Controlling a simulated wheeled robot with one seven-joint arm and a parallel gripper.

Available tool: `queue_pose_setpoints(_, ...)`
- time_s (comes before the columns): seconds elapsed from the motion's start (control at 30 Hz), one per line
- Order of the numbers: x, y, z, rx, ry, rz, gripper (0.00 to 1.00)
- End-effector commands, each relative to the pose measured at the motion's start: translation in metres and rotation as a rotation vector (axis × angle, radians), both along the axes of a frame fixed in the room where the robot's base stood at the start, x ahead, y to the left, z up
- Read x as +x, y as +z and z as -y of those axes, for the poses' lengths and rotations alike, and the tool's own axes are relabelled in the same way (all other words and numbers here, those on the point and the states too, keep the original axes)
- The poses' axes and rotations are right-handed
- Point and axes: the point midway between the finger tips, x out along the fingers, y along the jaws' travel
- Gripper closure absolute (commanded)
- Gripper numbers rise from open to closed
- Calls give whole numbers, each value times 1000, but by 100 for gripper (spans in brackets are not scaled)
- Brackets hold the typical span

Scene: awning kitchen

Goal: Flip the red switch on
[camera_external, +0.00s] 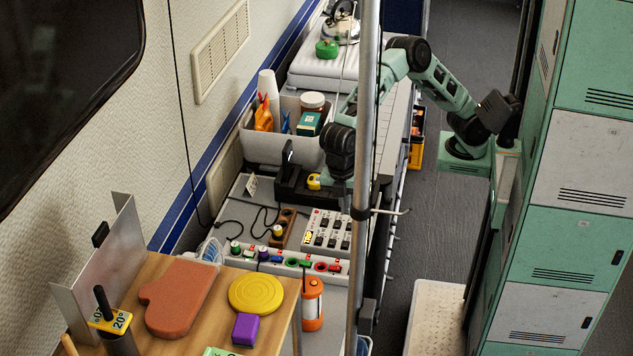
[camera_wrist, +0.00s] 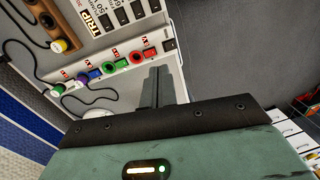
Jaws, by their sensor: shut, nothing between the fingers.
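A pale power strip (camera_wrist: 122,56) carries coloured parts in a row, and it also shows in the external view (camera_external: 252,259). At one end are red parts (camera_wrist: 150,54), seen in the external view too (camera_external: 321,267); which way the red switch is set is too small to tell. Green (camera_wrist: 108,68) and blue (camera_wrist: 94,74) parts sit beside the red ones. My gripper (camera_wrist: 158,76) is shut and empty, its fingertips showing just below the red parts in the wrist view. Whether they touch the strip cannot be told. In the external view the pole partly hides the gripper.
A white panel with black switches (camera_external: 327,230) and a brown socket block (camera_external: 284,228) lie behind the strip. Black cables run beside them. A metal pole (camera_external: 361,290) rises at the counter's right edge.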

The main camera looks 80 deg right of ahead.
Motion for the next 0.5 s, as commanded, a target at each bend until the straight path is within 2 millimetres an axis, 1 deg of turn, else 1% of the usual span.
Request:
queue_pose_setpoints(0.03,7,-15,-11,3,21,-5,100)
queue_pose_setpoints(0.17,19,-28,-27,3,63,-10,100)
queue_pose_setpoints(0.3,27,-34,-35,2,84,-11,100)
queue_pose_setpoints(0.5,28,-33,-36,3,87,-11,100)
